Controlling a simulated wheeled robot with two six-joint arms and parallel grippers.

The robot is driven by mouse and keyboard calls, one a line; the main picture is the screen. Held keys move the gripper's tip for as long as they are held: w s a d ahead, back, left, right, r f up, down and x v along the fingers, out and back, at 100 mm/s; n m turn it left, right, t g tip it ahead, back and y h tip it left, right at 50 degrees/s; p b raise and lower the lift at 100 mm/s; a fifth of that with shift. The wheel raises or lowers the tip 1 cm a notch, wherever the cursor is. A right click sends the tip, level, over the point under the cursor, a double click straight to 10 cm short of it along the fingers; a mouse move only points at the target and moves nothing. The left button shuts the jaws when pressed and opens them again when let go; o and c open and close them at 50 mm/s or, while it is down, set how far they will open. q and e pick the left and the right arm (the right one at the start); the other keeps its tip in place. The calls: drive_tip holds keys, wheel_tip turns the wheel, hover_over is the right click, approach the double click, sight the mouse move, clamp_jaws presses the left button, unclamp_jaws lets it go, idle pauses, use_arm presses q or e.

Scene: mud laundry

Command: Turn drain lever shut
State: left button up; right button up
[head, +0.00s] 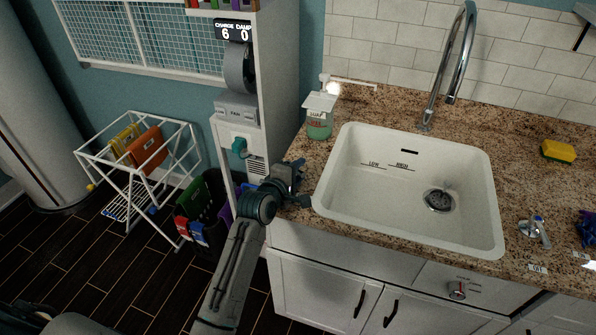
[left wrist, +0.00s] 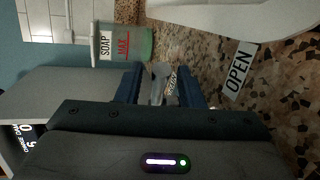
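The white sink (head: 345,185) is set in the speckled stone counter, with a round drain (head: 439,200) in its floor. My left gripper (head: 298,183) is at the counter's left end, beside the sink's left rim. In the left wrist view its two dark blue fingers (left wrist: 160,88) are apart. A grey metal piece that looks like the drain lever (left wrist: 161,76) shows between them; I cannot tell whether they touch it. An "OPEN" label (left wrist: 236,69) lies to the right of the fingers. A second label (left wrist: 171,84), partly hidden, is by the lever. My right gripper is out of view.
A green soap container (head: 319,124) stands behind the gripper, near the sink's back left corner. A tall chrome faucet (head: 460,60) rises behind the sink. A yellow sponge (head: 558,151) and a small tap-like fitting (head: 536,229) are on the right counter.

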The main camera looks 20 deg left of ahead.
use_arm(q)
drive_tip(key=shift+c, duration=0.2)
clamp_jaws()
